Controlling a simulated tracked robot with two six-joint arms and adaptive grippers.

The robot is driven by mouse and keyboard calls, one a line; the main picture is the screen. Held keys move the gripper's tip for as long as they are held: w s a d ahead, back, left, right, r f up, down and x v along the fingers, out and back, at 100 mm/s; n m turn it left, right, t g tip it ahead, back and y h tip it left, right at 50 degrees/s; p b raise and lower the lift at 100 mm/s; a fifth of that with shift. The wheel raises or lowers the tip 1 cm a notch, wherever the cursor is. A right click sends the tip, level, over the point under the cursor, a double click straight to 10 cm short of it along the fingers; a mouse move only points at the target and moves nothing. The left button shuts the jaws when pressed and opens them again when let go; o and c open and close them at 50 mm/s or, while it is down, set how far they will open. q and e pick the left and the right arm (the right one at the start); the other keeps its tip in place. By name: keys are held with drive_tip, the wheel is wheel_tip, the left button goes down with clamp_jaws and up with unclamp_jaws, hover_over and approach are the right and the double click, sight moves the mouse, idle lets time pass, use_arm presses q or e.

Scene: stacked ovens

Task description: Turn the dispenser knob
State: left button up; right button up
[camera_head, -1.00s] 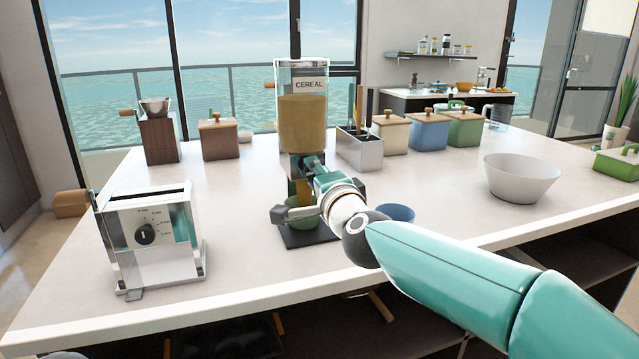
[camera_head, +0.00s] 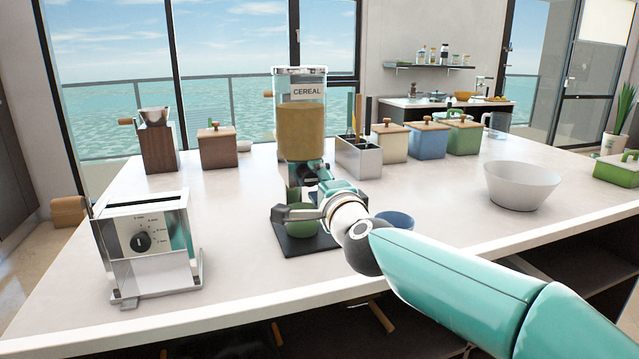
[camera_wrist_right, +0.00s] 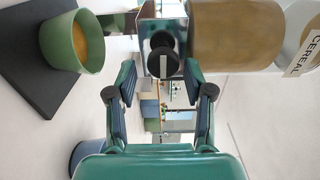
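The cereal dispenser (camera_head: 301,128) stands on the counter, a clear hopper of tan cereal with a "CEREAL" label. In the right wrist view, turned sideways, its black knob (camera_wrist_right: 163,62) with a pale bar sits on a shiny housing. My right gripper (camera_wrist_right: 160,76) is open, its fingers on either side of the knob with gaps showing; I cannot tell if the tips reach it. In the head view my right gripper (camera_head: 312,192) covers the knob. A green bowl (camera_head: 301,220) on the dispenser's dark base holds orange-tan cereal, visible in the wrist view (camera_wrist_right: 64,42). My left gripper is not in view.
A toaster (camera_head: 150,245) stands to the left. A blue bowl (camera_head: 396,219) sits just behind my right wrist, and a white bowl (camera_head: 520,186) is at the right. A utensil holder (camera_head: 359,158) and several canisters line the back. The counter front is clear.

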drive_tip(key=shift+s+a, duration=0.1)
drive_tip(key=shift+a, duration=0.1)
drive_tip(key=shift+s, duration=0.1)
drive_tip(key=shift+s+r, duration=0.1)
drive_tip(key=shift+s, duration=0.1)
drive_tip(key=v, duration=1.1)
drive_tip(key=shift+s, duration=0.15)
drive_tip(key=shift+d, duration=0.15)
